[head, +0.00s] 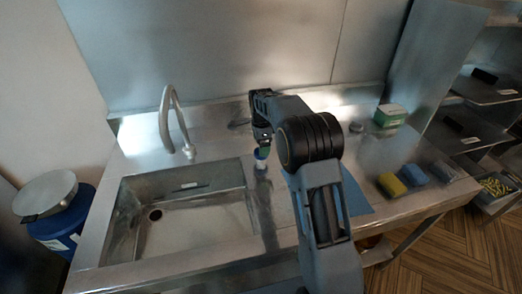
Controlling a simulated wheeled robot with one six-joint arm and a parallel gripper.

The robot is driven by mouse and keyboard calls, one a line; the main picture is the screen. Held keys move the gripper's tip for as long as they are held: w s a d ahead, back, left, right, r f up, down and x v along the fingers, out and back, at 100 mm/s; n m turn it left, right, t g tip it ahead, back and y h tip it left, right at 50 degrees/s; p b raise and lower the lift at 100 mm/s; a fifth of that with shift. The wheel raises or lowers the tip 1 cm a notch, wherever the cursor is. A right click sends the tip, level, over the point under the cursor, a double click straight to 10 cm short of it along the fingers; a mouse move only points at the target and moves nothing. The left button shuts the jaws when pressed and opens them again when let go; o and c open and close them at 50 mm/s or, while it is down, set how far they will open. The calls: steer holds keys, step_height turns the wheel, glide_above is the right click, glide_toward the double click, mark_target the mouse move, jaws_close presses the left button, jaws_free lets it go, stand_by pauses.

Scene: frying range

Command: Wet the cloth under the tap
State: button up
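The tap (168,119) is a curved grey spout at the back left of the counter, with its mouth above the back edge of the sink basin (205,236). No running water shows. A flat blue sheet (356,199), which looks like the cloth, lies on the counter right of the basin, partly hidden behind my arm. My gripper (262,139) points down near the basin's back right corner, away from the blue sheet.
A yellow sponge (391,185), a blue sponge (414,175) and a dark grey block (442,171) lie on the right of the counter. A green and white box (389,116) stands at the back right. A blue drum (62,222) with a tilted round lid (46,193) stands left.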

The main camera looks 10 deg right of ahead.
steer(key=shift+f, duration=1.75)
steer(key=c, duration=0.9)
steer(key=shift+n, duration=0.3)
steer(key=n, duration=0.3)
steer(key=shift+n, duration=2.5)
